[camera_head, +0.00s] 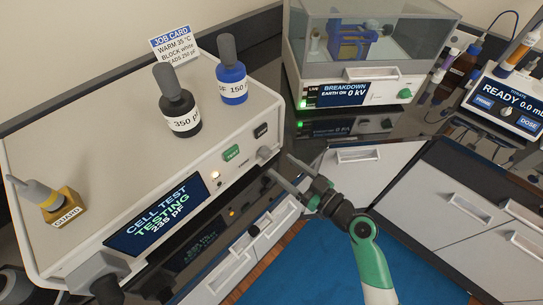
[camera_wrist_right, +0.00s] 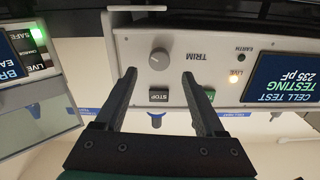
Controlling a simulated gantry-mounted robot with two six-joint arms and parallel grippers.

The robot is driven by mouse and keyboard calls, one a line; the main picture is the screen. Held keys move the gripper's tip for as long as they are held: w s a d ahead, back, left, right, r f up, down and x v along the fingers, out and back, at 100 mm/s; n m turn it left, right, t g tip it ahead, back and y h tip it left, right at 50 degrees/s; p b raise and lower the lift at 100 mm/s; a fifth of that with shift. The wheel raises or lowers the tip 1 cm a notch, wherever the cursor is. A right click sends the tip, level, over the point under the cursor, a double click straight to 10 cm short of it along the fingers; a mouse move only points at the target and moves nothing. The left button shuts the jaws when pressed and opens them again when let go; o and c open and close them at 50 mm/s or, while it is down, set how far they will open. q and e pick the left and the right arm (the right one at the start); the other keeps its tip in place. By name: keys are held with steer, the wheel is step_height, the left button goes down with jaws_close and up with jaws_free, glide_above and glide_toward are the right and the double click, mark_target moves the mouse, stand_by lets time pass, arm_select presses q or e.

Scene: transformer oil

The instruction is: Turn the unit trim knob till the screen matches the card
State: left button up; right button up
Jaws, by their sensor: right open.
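The white cell test unit (camera_head: 95,150) has a screen (camera_head: 155,215) reading "CELL TEST TESTING 235 pF"; the same screen shows in the right wrist view (camera_wrist_right: 285,80). The job card (camera_head: 174,46) behind it shows "WARM 35 °C", "BLOCK white" and a last line with 250 pF. The grey trim knob (camera_head: 264,152) is on the unit's front at the right end; in the right wrist view it (camera_wrist_right: 160,58) lies just beyond and between the fingertips. My right gripper (camera_head: 279,167) is open and empty in front of the knob, apparently apart from it. My left gripper is not discernible.
A dark 350 pF block (camera_head: 180,112), a blue 150 pF block (camera_head: 232,84) and a yellow guard piece (camera_head: 62,207) sit on the unit. Test (camera_head: 231,153) and stop (camera_head: 261,131) buttons flank the knob area. The breakdown unit (camera_head: 350,95) stands behind. A lamp (camera_head: 216,175) is lit.

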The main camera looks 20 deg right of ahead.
mark_target(269, 155)
steer(key=x, duration=0.5)
steer(key=shift+w, duration=0.25)
jaws_close()
